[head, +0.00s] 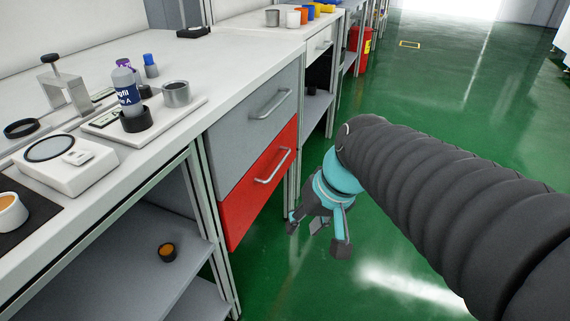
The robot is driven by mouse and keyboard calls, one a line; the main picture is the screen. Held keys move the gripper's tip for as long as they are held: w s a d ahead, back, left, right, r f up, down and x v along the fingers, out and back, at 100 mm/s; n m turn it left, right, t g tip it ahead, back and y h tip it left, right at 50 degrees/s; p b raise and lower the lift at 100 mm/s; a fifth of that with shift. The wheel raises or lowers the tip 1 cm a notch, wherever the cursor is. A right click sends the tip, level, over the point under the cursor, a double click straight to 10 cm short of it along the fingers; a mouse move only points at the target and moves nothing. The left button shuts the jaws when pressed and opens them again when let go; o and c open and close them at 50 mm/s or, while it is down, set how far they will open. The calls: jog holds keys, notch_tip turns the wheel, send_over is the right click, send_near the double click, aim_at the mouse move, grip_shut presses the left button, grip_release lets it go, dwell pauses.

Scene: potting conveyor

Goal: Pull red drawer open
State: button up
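The red drawer (240,215) is the lower drawer in the bench unit, under a grey drawer (240,132). It looks closed, its front in line with the grey one. Its metal bar handle (272,168) runs across the upper part of its front. My gripper (318,232) is open and empty, with its fingers spread and pointing down. It is in front of the bench, to the right of and below the red drawer's handle in the picture, and apart from it. My arm reaches in from the right.
The white bench top (215,70) above carries a bottle (127,92), a metal cup (176,94) and a white scale (66,163). A red extinguisher (360,48) stands farther back. The green floor (440,90) is clear.

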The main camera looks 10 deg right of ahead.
jog(key=w+f+m+y+b, duration=0.1)
jog(key=w+f+y, duration=0.25)
jog(key=w, duration=0.35)
jog(key=m+t+y+b, duration=0.2)
jog(key=m+t+y, duration=0.3)
jog(key=t+y, duration=0.1)
send_near(280, 162)
jog(key=x, duration=1)
jog(key=shift+f, duration=0.3)
grip_shut()
